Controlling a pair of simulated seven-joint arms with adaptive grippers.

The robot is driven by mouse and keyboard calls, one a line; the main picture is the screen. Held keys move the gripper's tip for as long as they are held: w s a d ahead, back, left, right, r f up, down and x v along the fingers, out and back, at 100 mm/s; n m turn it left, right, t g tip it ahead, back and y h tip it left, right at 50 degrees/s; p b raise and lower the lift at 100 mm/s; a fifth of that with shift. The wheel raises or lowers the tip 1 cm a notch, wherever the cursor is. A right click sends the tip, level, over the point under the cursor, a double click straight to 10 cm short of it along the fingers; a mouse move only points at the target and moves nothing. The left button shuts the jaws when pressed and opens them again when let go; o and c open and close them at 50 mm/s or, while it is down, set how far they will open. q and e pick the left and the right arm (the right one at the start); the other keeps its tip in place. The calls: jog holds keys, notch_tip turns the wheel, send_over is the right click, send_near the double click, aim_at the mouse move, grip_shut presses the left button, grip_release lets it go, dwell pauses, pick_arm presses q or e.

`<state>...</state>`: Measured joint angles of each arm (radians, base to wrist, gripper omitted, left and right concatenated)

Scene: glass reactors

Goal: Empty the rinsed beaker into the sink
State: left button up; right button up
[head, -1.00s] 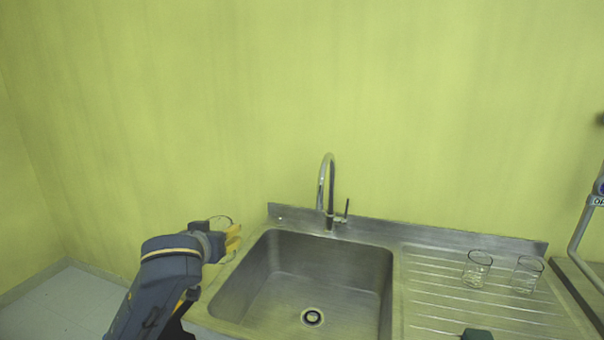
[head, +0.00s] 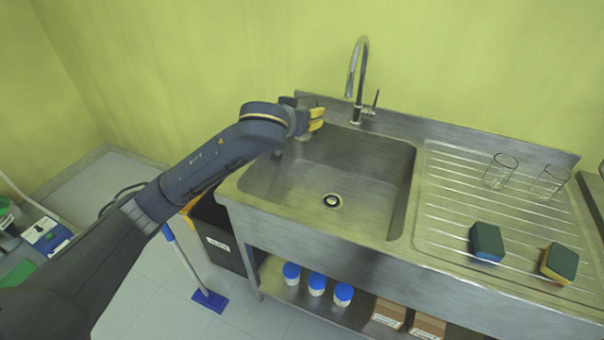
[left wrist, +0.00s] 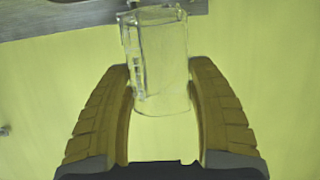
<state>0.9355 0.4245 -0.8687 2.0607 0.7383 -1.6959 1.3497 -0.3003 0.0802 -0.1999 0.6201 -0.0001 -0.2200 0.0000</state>
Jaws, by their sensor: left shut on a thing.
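My left gripper (head: 318,118), with yellow fingers, is at the back left corner of the steel sink (head: 365,200). It is shut on a clear glass beaker (left wrist: 160,60), which shows between the fingertips in the left wrist view. In the head view the beaker is hidden or too faint to make out, so I cannot tell its tilt or whether liquid is in it. The sink basin looks empty, with a dark drain (head: 332,201) in its floor. My right gripper is not in view.
A tall curved faucet (head: 360,75) with a side lever stands behind the sink. Two glass beakers (head: 499,172) (head: 548,183) and two sponges (head: 486,243) (head: 559,263) are on the ridged drainboard (head: 450,190). Blue-capped jars (head: 317,283) stand on the shelf below.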

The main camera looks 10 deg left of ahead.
pick_arm(q)
jog(key=w+d+f+m+g+h, duration=0.3)
jog(key=d+f, duration=0.5)
jog(key=f, duration=0.6)
jog(key=s+d+f+m+g+h, duration=0.3)
jog(key=s+d+f+m+h, duration=0.1)
jog(key=f, duration=0.5)
jog(key=shift+s+m+h, duration=0.15)
jog(key=shift+m+h, duration=0.55)
jog(key=shift+m, duration=0.4)
